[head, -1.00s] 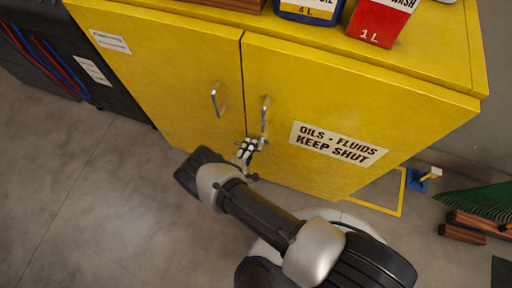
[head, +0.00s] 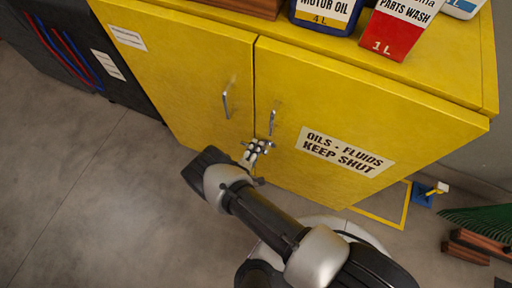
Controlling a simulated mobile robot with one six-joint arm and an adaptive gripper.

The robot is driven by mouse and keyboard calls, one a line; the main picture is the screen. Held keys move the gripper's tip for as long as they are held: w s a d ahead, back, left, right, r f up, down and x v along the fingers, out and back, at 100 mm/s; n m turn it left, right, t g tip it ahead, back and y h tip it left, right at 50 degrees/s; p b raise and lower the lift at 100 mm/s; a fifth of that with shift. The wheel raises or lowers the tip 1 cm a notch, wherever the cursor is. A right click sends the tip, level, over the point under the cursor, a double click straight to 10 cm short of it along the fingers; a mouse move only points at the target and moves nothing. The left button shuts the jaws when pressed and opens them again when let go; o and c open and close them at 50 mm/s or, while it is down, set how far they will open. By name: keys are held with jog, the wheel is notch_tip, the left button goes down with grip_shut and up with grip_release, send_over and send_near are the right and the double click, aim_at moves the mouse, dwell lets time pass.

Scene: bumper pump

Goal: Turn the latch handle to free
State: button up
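The yellow cabinet (head: 330,95) has two doors, both closed, with a bar handle on the left door (head: 226,104) and one on the right door (head: 272,122). My gripper (head: 258,145) is at the cabinet front, low beside the seam between the doors and just below the right bar handle. A small metal part, seemingly the latch handle (head: 271,146), shows at the gripper's fingertips, mostly hidden by them. I cannot tell whether the fingers touch it, or whether they are open or shut.
A motor oil can (head: 325,14) and a red and white parts wash can (head: 394,28) stand on the cabinet top. A dark unit with red and blue cables (head: 70,55) is at the left. A blue object (head: 424,194) and a green broom (head: 480,220) are at right. Floor at left is clear.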

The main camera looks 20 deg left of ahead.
jog(key=o, duration=0.3)
jog(key=s, duration=0.4)
jog(key=s+r, duration=0.1)
jog(key=s, duration=0.3)
jog(key=s+r, duration=0.1)
jog(key=s, duration=0.2)
jog(key=shift+s+a+r, duration=0.1)
jog(key=shift+s+r, duration=0.05)
jog(key=shift+s, duration=0.25)
